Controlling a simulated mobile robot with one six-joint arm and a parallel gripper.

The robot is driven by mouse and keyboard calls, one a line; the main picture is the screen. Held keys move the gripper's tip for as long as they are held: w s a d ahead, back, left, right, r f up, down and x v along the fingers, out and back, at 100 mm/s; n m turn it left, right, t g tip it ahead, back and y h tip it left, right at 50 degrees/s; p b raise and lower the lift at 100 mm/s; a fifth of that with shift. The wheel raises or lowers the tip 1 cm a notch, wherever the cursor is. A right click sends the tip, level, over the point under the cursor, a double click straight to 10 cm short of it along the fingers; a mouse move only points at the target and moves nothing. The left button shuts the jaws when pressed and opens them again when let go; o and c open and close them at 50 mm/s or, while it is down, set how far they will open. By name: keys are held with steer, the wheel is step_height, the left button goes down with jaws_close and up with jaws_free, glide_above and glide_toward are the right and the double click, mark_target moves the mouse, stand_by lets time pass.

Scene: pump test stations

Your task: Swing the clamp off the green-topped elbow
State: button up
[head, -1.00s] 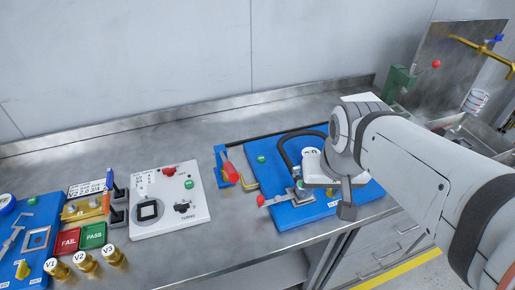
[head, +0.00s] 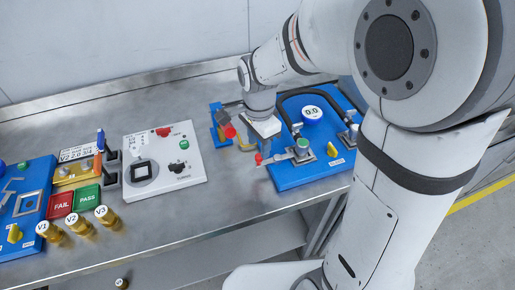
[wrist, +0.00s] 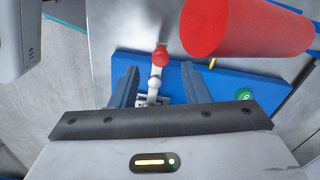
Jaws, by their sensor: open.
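The clamp is on the blue board (head: 292,178). Its lever ends in a red ball (head: 258,158) and runs right to the green-topped elbow (head: 302,144). In the wrist view the red ball (wrist: 160,55) and the pale lever (wrist: 155,80) lie between the two blue-grey fingers. My gripper (wrist: 157,85) is open and empty, above the lever; I cannot tell how high. In the head view my gripper (head: 264,128) is just behind the red ball, its fingertips hard to see. The clamp's base and the elbow are mostly hidden by my gripper in the wrist view.
A green round top (wrist: 244,94) lies right of my fingers there. A gauge (head: 312,114) and black hose stand behind. A white switch panel (head: 165,160) lies left.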

mark_target(259, 156)
steer(key=shift+f, duration=2.05)
steer(key=shift+c, duration=0.4)
jaws_close()
